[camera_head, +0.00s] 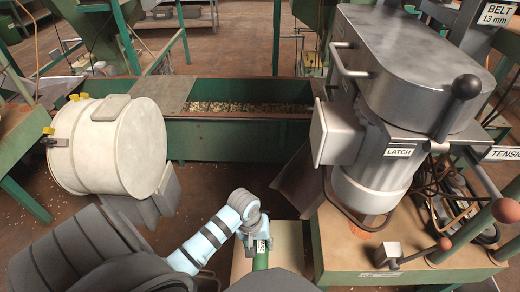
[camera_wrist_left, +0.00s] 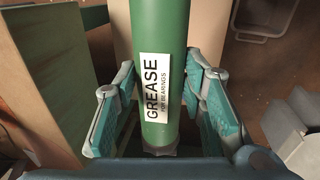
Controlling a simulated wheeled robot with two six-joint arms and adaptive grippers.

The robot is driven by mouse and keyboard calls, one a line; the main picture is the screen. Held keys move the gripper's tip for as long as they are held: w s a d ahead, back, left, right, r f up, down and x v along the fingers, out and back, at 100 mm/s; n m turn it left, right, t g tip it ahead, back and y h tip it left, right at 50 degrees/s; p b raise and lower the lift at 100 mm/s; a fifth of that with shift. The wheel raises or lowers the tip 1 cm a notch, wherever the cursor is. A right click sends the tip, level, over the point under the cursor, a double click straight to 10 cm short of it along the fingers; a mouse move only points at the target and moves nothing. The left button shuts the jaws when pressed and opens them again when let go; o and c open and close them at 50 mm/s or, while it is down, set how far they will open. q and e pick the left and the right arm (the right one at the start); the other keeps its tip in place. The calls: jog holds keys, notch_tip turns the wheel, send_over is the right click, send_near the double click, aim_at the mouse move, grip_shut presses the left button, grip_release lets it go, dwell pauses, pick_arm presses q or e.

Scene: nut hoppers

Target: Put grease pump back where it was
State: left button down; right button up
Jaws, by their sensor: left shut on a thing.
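The grease pump (camera_wrist_left: 160,35) is a green cylinder with a white label reading "GREASE FOR BEARINGS". In the left wrist view it stands between the two teal-padded fingers of my left gripper (camera_wrist_left: 161,85), which is shut on it. In the head view my left gripper (camera_head: 256,238) is at the bottom middle, with a short green part of the pump (camera_head: 261,262) showing below it. A pale, box-like surface (camera_head: 283,245) lies around and behind the pump. My right gripper is not in view.
A grey machine with a "LATCH" plate (camera_head: 398,153) stands on a green-edged bench (camera_head: 340,255) at right. A white drum (camera_head: 110,145) is at left. A green trough (camera_head: 230,140) with nuts lies behind. Brown floor (camera_head: 215,180) shows between them.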

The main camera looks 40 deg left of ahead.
pick_arm(q)
jog(key=f+b, duration=1.1)
jog(key=f, duration=0.9)
jog(key=shift+s, duration=0.2)
jog(key=shift+f, duration=0.1)
jog(key=c, duration=1.1)
grip_release()
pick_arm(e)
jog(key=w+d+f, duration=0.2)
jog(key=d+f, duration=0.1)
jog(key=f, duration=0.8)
pick_arm(q)
jog(key=shift+o, duration=0.3)
notch_tip(320, 180, up, 12)
jog(key=s+a+p, duration=0.1)
jog(key=p, duration=0.6)
jog(key=shift+a, duration=0.3)
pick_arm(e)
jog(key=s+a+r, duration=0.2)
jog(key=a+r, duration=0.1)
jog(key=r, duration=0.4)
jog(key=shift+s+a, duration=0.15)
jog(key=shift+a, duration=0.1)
pick_arm(q)
jog(key=shift+s, duration=0.1)
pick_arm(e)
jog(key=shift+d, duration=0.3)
